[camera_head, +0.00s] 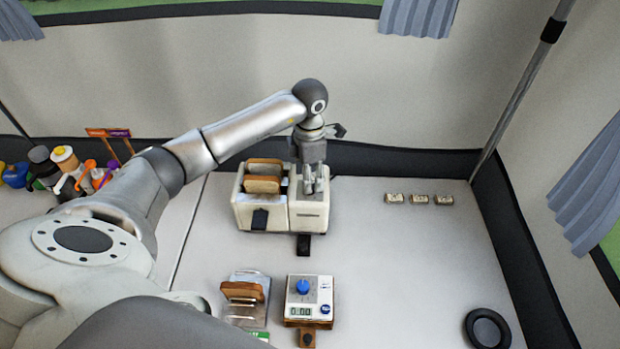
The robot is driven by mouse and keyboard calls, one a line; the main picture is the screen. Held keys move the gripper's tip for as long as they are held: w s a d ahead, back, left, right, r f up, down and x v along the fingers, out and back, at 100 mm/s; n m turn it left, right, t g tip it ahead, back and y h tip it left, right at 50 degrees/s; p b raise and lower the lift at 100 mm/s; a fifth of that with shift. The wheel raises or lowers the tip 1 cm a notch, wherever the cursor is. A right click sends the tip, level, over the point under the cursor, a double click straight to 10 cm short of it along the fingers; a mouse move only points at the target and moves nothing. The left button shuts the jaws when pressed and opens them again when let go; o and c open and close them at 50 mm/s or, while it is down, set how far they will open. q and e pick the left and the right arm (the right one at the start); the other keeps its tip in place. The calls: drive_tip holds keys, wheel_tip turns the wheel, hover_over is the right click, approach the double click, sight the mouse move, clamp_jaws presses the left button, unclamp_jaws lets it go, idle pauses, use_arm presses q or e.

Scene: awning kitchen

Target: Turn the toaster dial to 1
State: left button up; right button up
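The white toaster (311,218) stands on the table near the back wall. Brown bread slices (262,183) stick up from its left slot, and a dark lever (260,219) is on its front left. No numbered dial can be made out on it. My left gripper (314,186) points down over the toaster's right half, covering the slot there. Its fingers look close together; whether they hold anything cannot be told. My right gripper is out of view.
A rack with a bread slice (242,291) is left of the dial device. Several small blocks (419,199) lie at the back right. A black round dish (487,328) is front right. Bottles and jars (64,160) crowd the far left. The table's right middle is clear.

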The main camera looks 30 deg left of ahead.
use_arm(q)
drive_tip(key=shift+f, duration=1.5)
drive_tip(key=shift+c, duration=0.5)
drive_tip(key=shift+w, duration=0.1)
drive_tip(key=c, duration=1)
